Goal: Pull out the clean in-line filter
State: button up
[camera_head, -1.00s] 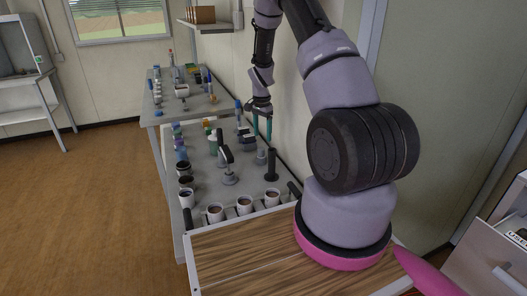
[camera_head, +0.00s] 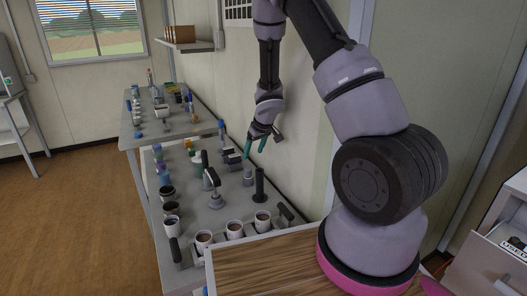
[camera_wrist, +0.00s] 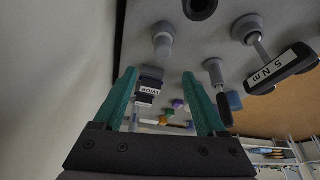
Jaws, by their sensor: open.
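My gripper (camera_head: 257,147) has teal fingers and is open and empty, above the wall side of the near bench. In the wrist view its fingers (camera_wrist: 169,90) stand apart, with dark labelled blocks (camera_wrist: 150,85) visible between them, farther off. A short grey fitting with a round head (camera_wrist: 163,38) stands on the bench beyond the fingertips; in the head view a grey fitting (camera_head: 248,175) stands just below my gripper. I cannot tell which part is the clean in-line filter. Nothing is gripped.
A T-handled tool marked 5 Nm (camera_wrist: 280,68) stands nearby, also visible in the head view (camera_head: 211,180). A black post (camera_head: 260,187) stands near the fitting. White cups of soil (camera_head: 235,230) line the bench's front. The wall runs close behind my gripper.

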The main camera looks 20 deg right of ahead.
aim_at(248, 169)
jog(key=x, duration=1.1)
jog(key=shift+s+a+f, duration=0.1)
jog(key=shift+s+f, duration=0.05)
jog(key=shift+s, duration=0.15)
grip_shut()
dwell(0.9)
